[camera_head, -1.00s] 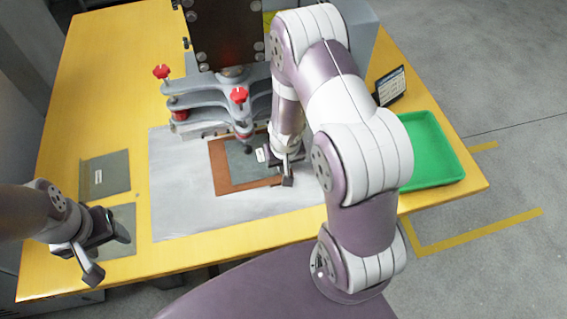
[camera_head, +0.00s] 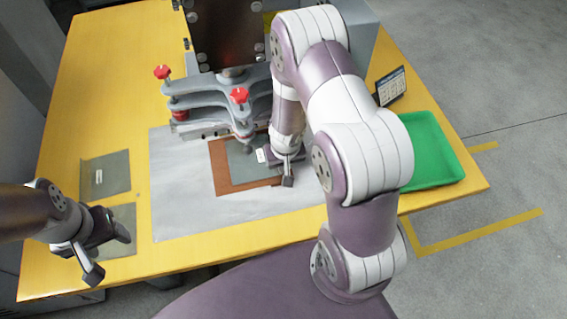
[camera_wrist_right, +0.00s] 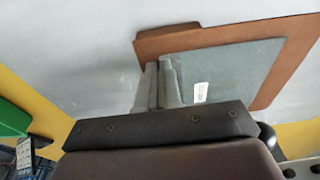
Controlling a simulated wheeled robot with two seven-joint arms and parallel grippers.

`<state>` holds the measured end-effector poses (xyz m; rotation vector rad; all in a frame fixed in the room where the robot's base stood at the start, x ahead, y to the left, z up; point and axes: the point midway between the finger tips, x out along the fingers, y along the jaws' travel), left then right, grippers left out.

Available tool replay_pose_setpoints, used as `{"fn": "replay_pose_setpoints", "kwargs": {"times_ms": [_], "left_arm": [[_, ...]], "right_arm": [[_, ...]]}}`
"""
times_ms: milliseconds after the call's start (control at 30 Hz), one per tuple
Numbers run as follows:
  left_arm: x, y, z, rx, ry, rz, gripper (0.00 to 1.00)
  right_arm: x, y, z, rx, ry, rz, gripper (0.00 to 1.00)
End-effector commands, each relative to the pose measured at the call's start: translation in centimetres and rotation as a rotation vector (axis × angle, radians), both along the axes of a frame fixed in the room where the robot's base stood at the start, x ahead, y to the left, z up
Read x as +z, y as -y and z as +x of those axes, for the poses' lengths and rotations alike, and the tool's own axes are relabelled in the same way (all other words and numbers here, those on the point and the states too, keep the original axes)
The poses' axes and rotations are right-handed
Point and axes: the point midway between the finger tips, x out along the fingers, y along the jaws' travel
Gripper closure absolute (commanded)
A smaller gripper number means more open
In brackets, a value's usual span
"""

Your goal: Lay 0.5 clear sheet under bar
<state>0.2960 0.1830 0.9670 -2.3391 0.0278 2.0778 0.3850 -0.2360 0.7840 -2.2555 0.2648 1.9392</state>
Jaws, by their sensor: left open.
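A grey see-through sheet (camera_head: 245,173) with a white label lies flat on a brown board (camera_head: 221,177) in front of the press bar. It also shows in the right wrist view (camera_wrist_right: 232,72). My right gripper (camera_head: 287,179) points down at the sheet's near right part. In the wrist view its fingers (camera_wrist_right: 161,80) are close together at the sheet's edge; I cannot tell whether they pinch it. Two more grey sheets lie at the table's left, a far one (camera_head: 106,174) and a near one (camera_head: 124,243). My left gripper (camera_head: 109,252) is open and empty, over or beside the near one.
The press (camera_head: 215,95) with red knobs stands behind the board. A white-grey mat (camera_head: 180,210) lies under the board. A green tray (camera_head: 432,150) and a small screen (camera_head: 391,86) are at the right. The yellow table (camera_head: 105,75) is clear at the back left.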

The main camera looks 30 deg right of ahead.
Motion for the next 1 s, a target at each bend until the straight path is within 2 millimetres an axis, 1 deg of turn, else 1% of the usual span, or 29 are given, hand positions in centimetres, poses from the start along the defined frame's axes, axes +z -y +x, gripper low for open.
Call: {"fn": "replay_pose_setpoints", "kwargs": {"times_ms": [367,400,467,767,867,1000], "left_arm": [[-0.2,0.0,0.0,0.0,0.0,0.0,0.4],[-0.2,0.0,0.0,0.0,0.0,0.0,0.4],[-0.2,0.0,0.0,0.0,0.0,0.0,0.4],[-0.1,0.0,0.0,0.0,0.0,0.0,0.4],[0.3,0.0,0.0,0.0,0.0,0.0,0.4],[1.4,0.0,0.0,0.0,0.0,0.0,0.4]], "right_arm": [[-0.3,0.0,0.0,0.0,0.001,0.0,1.0],[-0.3,0.0,0.0,0.0,0.0,0.0,0.86],[-0.3,0.0,0.0,0.0,0.0,0.0,0.67],[-0.2,0.0,0.0,0.0,0.0,0.0,0.66],[0.2,0.0,0.0,0.0,0.0,0.0,0.66],[1.2,0.0,0.0,0.001,0.0,0.0,0.66]]}}
